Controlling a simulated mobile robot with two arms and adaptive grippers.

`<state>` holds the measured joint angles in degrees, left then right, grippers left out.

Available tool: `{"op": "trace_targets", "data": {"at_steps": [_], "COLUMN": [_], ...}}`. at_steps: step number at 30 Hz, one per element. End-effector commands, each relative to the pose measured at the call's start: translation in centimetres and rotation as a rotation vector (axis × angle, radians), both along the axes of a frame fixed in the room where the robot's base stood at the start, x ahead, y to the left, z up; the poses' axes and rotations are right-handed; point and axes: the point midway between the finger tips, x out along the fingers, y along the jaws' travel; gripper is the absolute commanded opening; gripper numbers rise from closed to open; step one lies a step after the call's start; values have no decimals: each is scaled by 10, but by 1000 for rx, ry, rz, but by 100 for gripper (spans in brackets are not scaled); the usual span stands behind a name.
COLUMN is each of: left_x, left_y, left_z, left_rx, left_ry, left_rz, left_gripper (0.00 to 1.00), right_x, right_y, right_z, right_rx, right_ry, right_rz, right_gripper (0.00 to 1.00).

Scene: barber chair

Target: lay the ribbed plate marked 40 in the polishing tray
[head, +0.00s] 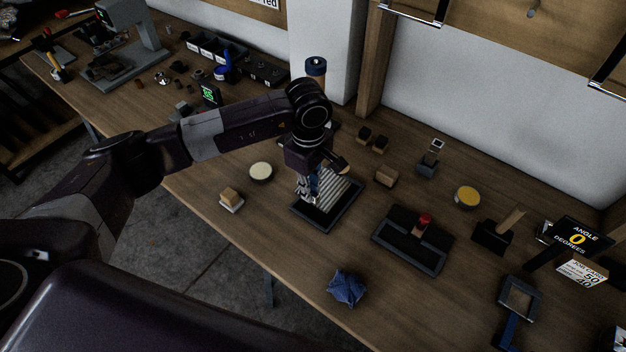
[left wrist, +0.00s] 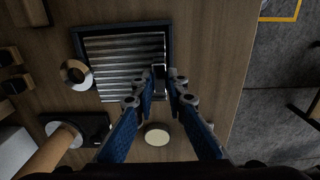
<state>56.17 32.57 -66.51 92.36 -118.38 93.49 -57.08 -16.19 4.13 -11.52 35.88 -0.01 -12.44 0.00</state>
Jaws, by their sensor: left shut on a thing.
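The polishing tray (head: 327,226) is a dark shallow rectangle on the bench, and its rim (left wrist: 121,31) also shows in the left wrist view. A light grey ribbed plate (head: 337,194) is over the tray. No marking 40 is legible. My right gripper is not in view.
A pale round dish (head: 261,171) and a block on a white base (head: 231,200) lie left of the tray. A dark tray with a red knob (head: 424,219) stands right, a blue cloth (head: 346,288) in front. A small round-topped thing (left wrist: 75,74) is at the tray's edge.

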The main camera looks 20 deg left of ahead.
Motion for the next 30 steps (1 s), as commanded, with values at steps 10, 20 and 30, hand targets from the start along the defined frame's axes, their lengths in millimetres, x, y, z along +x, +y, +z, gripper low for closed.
{"op": "trace_targets", "data": {"at_steps": [10, 20, 30], "left_x": [0, 0, 1], "left_y": [-1, -1, 0], "left_z": [-20, -43, -63], "left_rx": [-1, -2, -1], "left_ry": [0, 0, -3], "left_rz": [-2, -1, -1], "left_gripper": [0, 0, 0], "right_x": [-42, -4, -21], "right_y": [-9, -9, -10], "right_z": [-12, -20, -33], "right_rx": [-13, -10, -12], "right_ry": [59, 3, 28], "right_rz": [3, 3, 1], "right_gripper": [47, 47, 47]}}
